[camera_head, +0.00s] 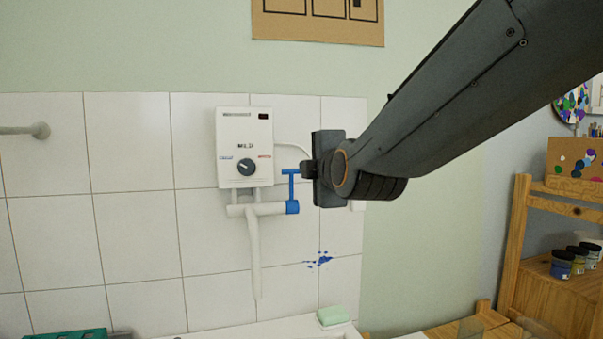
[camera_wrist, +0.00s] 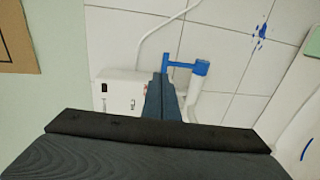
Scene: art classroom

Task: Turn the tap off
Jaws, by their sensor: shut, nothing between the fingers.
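The tap is a white pipe (camera_head: 253,232) with a blue cap and a blue lever (camera_head: 291,185) on its right end, below the white water heater (camera_head: 237,135). The lever stands up from the cap, with a short bar at its top pointing left. My gripper (camera_head: 304,169) is shut and empty, just right of the lever's top. In the wrist view the shut fingers (camera_wrist: 159,92) reach up close beside the blue lever (camera_wrist: 183,66). I cannot tell whether they touch it.
The heater also shows in the wrist view (camera_wrist: 122,90), left of the fingers. White tiles surround it. Below are a pale green soap bar (camera_head: 332,316) on the sink edge and a green item (camera_head: 85,334). A wooden shelf (camera_head: 550,285) with paint jars stands right.

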